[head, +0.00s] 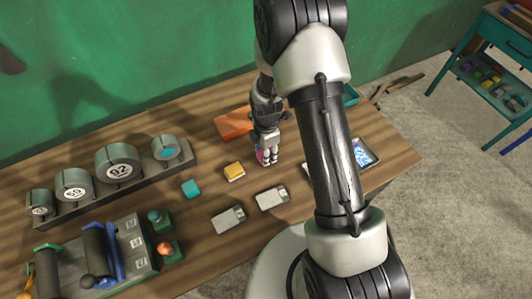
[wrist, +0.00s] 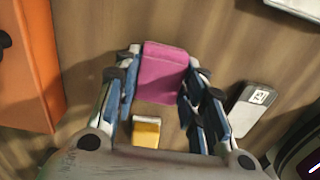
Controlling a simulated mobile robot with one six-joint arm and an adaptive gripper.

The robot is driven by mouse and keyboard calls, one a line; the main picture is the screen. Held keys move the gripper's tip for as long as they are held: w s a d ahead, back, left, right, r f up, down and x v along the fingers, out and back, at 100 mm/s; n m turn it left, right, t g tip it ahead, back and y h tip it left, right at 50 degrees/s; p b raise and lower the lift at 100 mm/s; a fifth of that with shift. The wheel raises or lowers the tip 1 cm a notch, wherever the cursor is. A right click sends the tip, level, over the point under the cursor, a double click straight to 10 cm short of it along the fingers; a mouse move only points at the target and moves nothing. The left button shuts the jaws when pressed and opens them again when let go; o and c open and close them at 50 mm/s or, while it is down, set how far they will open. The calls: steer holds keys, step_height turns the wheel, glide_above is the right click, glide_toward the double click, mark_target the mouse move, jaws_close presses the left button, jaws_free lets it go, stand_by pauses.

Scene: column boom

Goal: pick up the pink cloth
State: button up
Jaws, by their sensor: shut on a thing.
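The pink cloth (wrist: 164,70) is a small folded block in the wrist view, between the blue-padded fingers of my gripper (wrist: 163,92). My gripper is shut on it. In the head view my gripper (head: 267,155) points down over the table, and only a bit of the pink cloth (head: 261,156) shows beside its fingers. I cannot tell whether the cloth touches the tabletop.
A yellow block (head: 234,171) and a teal block (head: 191,188) lie to the left on the wooden table (head: 300,120). Two grey devices (head: 272,198) lie in front. An orange box (head: 233,123) is behind. A rack of weights (head: 118,165) stands left.

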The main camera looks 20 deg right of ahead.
step_height(320, 180, up, 19)
steer(key=p, duration=0.3)
steer(key=shift+f, duration=0.15)
steer(key=o, duration=0.5)
steer(key=c, duration=0.4)
